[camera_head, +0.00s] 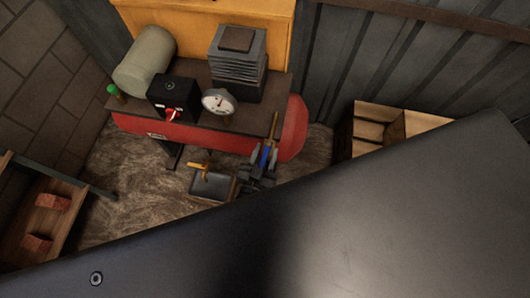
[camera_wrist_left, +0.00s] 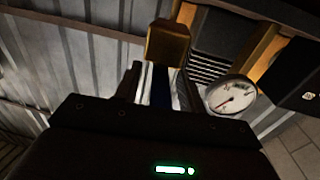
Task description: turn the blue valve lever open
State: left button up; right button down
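The blue valve lever (camera_head: 265,156) shows as a small blue piece between the fingers of my left gripper (camera_head: 264,160), in front of the red tank's right part. In the left wrist view the lever (camera_wrist_left: 160,90) is a dark blue strip filling the gap between the pale finger pads, and my left gripper (camera_wrist_left: 160,80) looks shut on it. A brass-coloured block (camera_wrist_left: 167,42) sits just beyond the fingertips. A brownish rod (camera_head: 274,126) rises behind the gripper. The fingers hide much of the lever. My right gripper is not in view.
The red tank (camera_head: 210,137) carries a round gauge (camera_head: 218,102), a black box with a red switch (camera_head: 172,97), a finned block (camera_head: 237,62) and a grey cylinder (camera_head: 145,60). A wooden crate (camera_head: 436,118) stands at right. A shelf with reddish blocks (camera_head: 52,201) is at left.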

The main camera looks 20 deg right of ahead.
pick_arm(q)
jog(key=shift+s+a+f, duration=0.1)
jog(key=shift+s+a, duration=0.1)
jog(key=shift+s, duration=0.1)
jog(key=b+v, duration=0.1)
jog(key=v, duration=0.9)
jog(key=shift+b, duration=0.35)
